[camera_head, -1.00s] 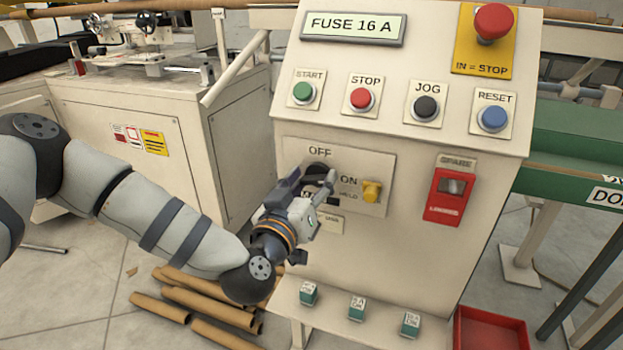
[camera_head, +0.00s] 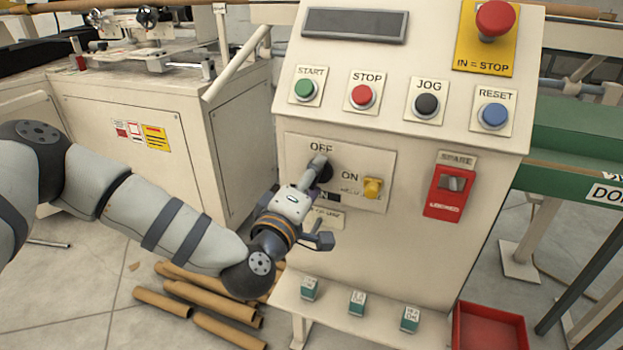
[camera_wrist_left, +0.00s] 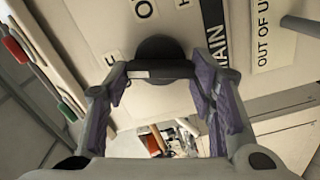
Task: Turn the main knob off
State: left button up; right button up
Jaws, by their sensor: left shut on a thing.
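The main knob (camera_head: 327,173) is a black rotary switch on a plate of the cream control cabinet, with OFF printed above it and ON to its right. My left gripper (camera_head: 319,165) is at this knob and partly covers it. In the left wrist view the knob's dark round base (camera_wrist_left: 160,47) sits between the fingers, and my left gripper (camera_wrist_left: 163,70) is shut on its grip bar. The knob's exact pointing direction is partly hidden by the fingers. The display (camera_head: 355,24) on top is blank. My right gripper is not in view.
A yellow tab (camera_head: 373,188) sits right of the knob, and a red spare switch (camera_head: 450,193) farther right. START, STOP, JOG and RESET buttons are above. A red emergency button (camera_head: 495,18) is top right. Cardboard tubes (camera_head: 210,303) lie on the floor below my arm.

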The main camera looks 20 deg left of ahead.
pick_arm(q)
jog(key=shift+n, duration=1.6)
jog(key=shift+n+b, duration=0.3)
jog(key=o, duration=1.2)
jog(key=shift+c, duration=0.2)
jog(key=shift+s+f, duration=0.1)
jog(key=s, duration=1.1)
jog(key=shift+s+a, duration=0.2)
jog(key=shift+s, duration=0.2)
